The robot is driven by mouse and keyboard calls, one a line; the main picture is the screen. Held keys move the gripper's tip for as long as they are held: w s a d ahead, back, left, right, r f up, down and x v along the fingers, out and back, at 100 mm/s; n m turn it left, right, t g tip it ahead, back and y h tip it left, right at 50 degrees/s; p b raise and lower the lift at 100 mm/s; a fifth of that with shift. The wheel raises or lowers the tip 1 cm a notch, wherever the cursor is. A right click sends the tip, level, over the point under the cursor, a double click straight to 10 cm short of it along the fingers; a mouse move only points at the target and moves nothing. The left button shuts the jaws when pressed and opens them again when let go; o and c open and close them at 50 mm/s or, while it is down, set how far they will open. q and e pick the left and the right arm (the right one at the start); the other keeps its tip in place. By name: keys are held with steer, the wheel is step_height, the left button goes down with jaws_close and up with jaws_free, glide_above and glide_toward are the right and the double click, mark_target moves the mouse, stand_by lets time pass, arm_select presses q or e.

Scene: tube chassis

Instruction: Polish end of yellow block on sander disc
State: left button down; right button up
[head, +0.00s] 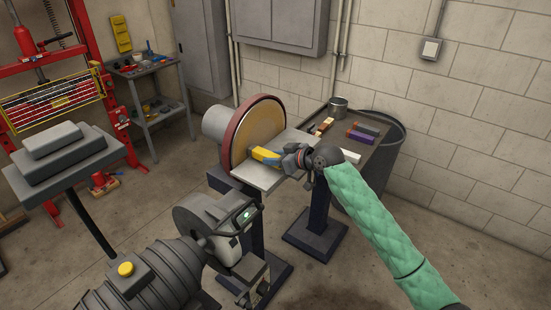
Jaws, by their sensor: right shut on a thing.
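The yellow block (263,155) is in my right gripper (279,158), which is shut on it. The gripper comes in from the right, over the sander's pale work table (262,179). The sander disc (267,120) is a large upright tan disc inside a dark red rim. The block's left end is at the lower part of the disc face; whether it touches the face I cannot tell. The gripper hides the block's right end. My left gripper is not in view.
A small stand (378,150) right of the sander holds several coloured blocks and a metal cup (338,104). A dark bin (397,165) is beside it. A ribbed motor (150,285) and round grey machine fill the lower left. A red press (90,50) stands far left.

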arm_select(q)
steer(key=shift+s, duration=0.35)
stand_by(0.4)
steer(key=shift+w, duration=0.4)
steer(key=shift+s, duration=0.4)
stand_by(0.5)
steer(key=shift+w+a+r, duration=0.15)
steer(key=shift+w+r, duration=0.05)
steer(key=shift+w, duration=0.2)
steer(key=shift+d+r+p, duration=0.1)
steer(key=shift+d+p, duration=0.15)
steer(key=shift+p, duration=0.05)
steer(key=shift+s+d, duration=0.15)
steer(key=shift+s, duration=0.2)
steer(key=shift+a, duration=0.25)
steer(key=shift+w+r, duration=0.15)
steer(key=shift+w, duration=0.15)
